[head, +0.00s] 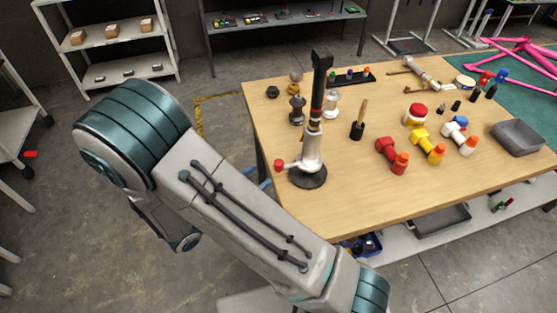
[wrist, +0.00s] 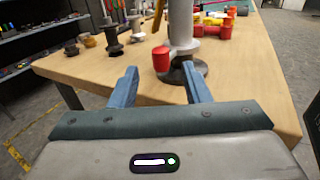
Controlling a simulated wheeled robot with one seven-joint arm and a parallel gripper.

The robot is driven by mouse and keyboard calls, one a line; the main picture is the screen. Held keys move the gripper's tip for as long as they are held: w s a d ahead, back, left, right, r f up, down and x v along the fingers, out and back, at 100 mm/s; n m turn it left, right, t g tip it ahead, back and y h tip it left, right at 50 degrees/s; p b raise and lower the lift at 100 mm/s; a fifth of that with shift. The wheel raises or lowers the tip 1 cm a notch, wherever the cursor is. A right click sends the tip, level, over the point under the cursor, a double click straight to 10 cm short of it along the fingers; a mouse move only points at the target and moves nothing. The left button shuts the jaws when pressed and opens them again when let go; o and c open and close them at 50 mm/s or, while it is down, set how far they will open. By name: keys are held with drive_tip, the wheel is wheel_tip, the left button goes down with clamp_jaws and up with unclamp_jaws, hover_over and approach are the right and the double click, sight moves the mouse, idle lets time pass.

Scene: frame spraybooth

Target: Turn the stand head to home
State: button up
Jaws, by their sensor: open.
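The stand (head: 311,150) rises from a round black base (head: 308,176) near the left front of the wooden table (head: 350,200). It has a silver body, a dark upright upper part and a black head (head: 321,60) on top. A red knob (head: 279,164) sticks out to its left. In the wrist view the silver column (wrist: 181,25) and red knob (wrist: 161,59) are just beyond my gripper (wrist: 158,78). The blue fingers are apart with nothing between them, pointing towards the knob and base. The stand's head is out of the wrist view. My gripper is hidden in the head view.
Dark and silver spools (head: 297,108) stand behind the stand. A pot with a wooden handle (head: 357,130) is close on its right. Red and yellow spray parts (head: 428,147) and a grey tray (head: 517,137) lie further right. The table's front has some bare room.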

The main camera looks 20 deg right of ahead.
sight(275, 165)
drive_tip(key=p+x, duration=0.1)
drive_tip(key=x, duration=0.7)
drive_tip(key=shift+d, duration=0.1)
drive_tip(key=shift+c, duration=0.3)
clamp_jaws()
